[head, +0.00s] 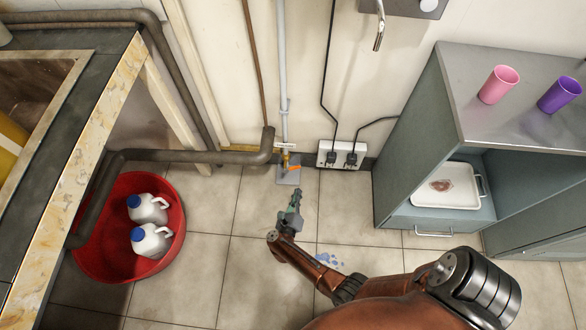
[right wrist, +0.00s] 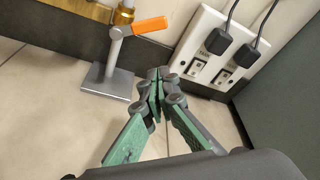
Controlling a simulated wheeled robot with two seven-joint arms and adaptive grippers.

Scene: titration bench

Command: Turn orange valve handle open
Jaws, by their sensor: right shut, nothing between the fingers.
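The orange valve handle (head: 295,167) is on a brass fitting (head: 286,158) at the foot of a thin grey pipe by the wall. In the right wrist view the handle (right wrist: 150,26) sticks out sideways to the right from the brass part (right wrist: 123,15), above a grey metal base plate (right wrist: 107,82). My right gripper (head: 297,195) is shut and empty, below the handle and apart from it in the head view. In the right wrist view its closed fingertips (right wrist: 158,75) are below and right of the handle. My left gripper is not in view.
A white socket box (head: 341,155) with two black plugs is on the wall right of the valve. A grey cabinet (head: 410,150) stands further right. A red tub (head: 178,205) with two white jugs is at left. A small blue puddle (head: 328,260) lies on the tiles.

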